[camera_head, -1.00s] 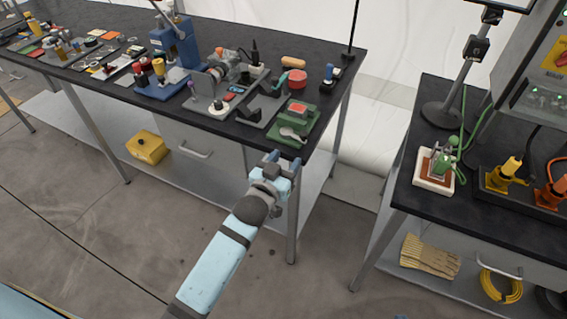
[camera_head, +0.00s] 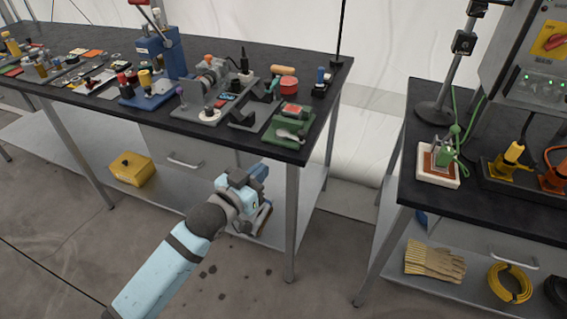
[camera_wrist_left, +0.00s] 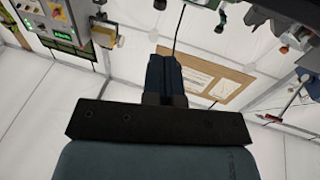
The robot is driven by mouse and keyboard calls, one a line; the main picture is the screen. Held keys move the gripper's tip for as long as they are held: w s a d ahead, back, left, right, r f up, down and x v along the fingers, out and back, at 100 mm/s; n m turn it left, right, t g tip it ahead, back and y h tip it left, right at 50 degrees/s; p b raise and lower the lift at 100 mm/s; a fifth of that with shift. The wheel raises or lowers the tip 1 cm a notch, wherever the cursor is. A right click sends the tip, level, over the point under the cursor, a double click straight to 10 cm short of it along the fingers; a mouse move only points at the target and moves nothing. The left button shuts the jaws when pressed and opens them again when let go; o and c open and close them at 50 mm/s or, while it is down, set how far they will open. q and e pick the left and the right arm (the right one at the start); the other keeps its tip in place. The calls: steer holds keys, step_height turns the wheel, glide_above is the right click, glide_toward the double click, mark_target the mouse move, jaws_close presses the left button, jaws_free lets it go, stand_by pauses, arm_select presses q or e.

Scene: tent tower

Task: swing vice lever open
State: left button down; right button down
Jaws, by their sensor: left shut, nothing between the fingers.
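A green fixture (camera_head: 287,124) with a red block on top sits at the near right corner of the black bench. A grey lever-like piece (camera_head: 290,135) lies at its front; I cannot tell for sure that this is the vice lever. My left gripper (camera_head: 254,174) is in front of and below the bench's front edge, apart from the fixture. Its fingers are shut with nothing between them. In the left wrist view the closed fingers (camera_wrist_left: 165,75) point at the tent wall, with no vice clearly in sight. My right gripper is not in view.
The black bench (camera_head: 80,105) carries a blue press (camera_head: 160,55), a grey machine (camera_head: 208,85) and many small items. A second bench (camera_head: 480,215) at right holds a green device on a white tray (camera_head: 437,170). A floor gap separates the benches.

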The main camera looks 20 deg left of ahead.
mark_target(299, 136)
arm_select(q)
steer(key=x, duration=1.2)
steer(key=shift+w+d+b, duration=0.1)
steer(key=shift+w+b, duration=0.15)
steer(key=shift+b, duration=0.15)
steer(key=shift+w+d, duration=0.15)
steer(key=shift+w, duration=0.5)
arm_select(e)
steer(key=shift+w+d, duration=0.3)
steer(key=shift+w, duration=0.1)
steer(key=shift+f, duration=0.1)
